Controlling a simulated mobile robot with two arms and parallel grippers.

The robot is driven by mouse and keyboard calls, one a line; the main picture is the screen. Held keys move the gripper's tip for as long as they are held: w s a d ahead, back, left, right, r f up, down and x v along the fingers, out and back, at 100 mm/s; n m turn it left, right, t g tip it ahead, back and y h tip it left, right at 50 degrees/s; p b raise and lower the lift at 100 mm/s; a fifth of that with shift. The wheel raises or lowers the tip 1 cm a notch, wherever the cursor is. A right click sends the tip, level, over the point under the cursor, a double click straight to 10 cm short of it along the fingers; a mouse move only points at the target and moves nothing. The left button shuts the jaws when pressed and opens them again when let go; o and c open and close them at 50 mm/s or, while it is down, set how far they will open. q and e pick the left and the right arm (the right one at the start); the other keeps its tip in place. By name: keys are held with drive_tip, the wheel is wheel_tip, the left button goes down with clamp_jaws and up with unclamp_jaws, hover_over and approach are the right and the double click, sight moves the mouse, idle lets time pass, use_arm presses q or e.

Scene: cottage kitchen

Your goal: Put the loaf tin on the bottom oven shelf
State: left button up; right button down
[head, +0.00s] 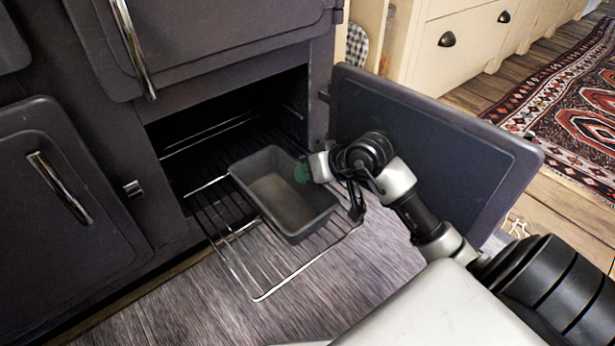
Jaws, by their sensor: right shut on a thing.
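The loaf tin (268,190) is dark grey, empty and open side up. It is over the wire oven shelf (261,297), which sticks out of the open oven (230,112). My right gripper (303,173) is shut on the tin's right rim. I cannot tell whether the tin's base touches the wires. The tin hides part of the shelf, and the oven's inside is dark. My left gripper is not in view.
The oven door (440,145) stands open on the right, behind my right arm. Closed stove doors with metal handles (60,188) are at the left and above. Cream drawers (458,42) and a patterned rug (575,110) lie beyond. Wooden floor is below the shelf.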

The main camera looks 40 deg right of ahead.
drive_tip(key=shift+r, duration=0.1)
drive_tip(key=c, duration=1.2)
unclamp_jaws()
